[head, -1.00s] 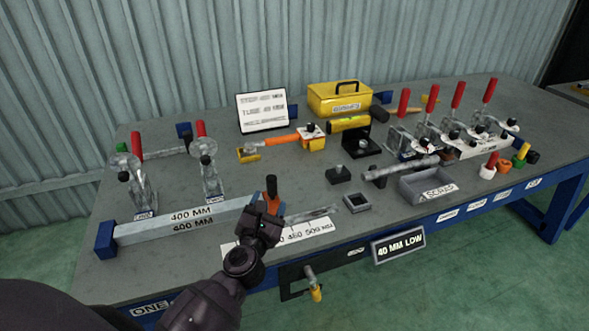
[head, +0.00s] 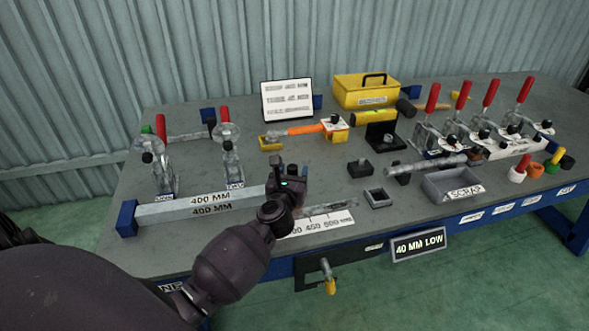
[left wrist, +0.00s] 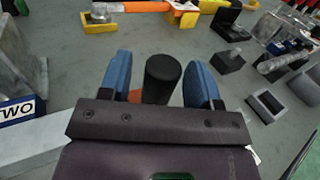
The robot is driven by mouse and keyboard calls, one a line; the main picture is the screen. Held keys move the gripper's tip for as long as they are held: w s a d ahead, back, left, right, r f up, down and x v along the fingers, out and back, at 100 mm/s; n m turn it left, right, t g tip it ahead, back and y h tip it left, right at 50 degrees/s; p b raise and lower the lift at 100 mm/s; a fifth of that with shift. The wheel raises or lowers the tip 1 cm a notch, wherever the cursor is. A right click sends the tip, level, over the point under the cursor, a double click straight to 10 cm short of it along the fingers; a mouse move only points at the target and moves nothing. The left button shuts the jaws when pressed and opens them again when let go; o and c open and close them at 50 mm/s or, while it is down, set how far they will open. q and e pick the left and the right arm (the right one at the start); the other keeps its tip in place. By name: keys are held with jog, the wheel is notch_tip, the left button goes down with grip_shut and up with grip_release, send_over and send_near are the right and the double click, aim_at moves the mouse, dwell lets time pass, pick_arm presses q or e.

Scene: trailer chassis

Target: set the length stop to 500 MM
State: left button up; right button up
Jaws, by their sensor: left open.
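The length stop's black knob (left wrist: 163,75) stands in the left wrist view, with a bit of orange below it. My left gripper (left wrist: 163,85) is open, its blue fingers on either side of the knob with small gaps showing. In the head view my left gripper (head: 291,182) hides the stop, at the right end of the long grey bar (head: 160,211) marked 400 MM. The white scale strip (head: 318,223) lies just right of and below the gripper; 500 is readable near its right end. My right gripper is not in view.
Two red-handled clamps (head: 228,155) stand behind the bar. A small square tray (head: 378,198), a scrap bin (head: 452,184) and a yellow toolbox (head: 366,92) are to the right. A 40 MM LOW sign (head: 419,244) hangs at the front edge.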

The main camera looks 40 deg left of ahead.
pick_arm(q)
jog(key=shift+x, duration=0.9)
grip_shut()
jog(key=w+d, duration=0.3)
jog(key=w+d+b, duration=0.1)
jog(key=w+d, duration=0.2)
jog(key=w, duration=0.1)
jog(key=shift+w+d+f, duration=0.1)
jog(key=shift+w+d, duration=0.15)
jog(key=shift+d, duration=0.1)
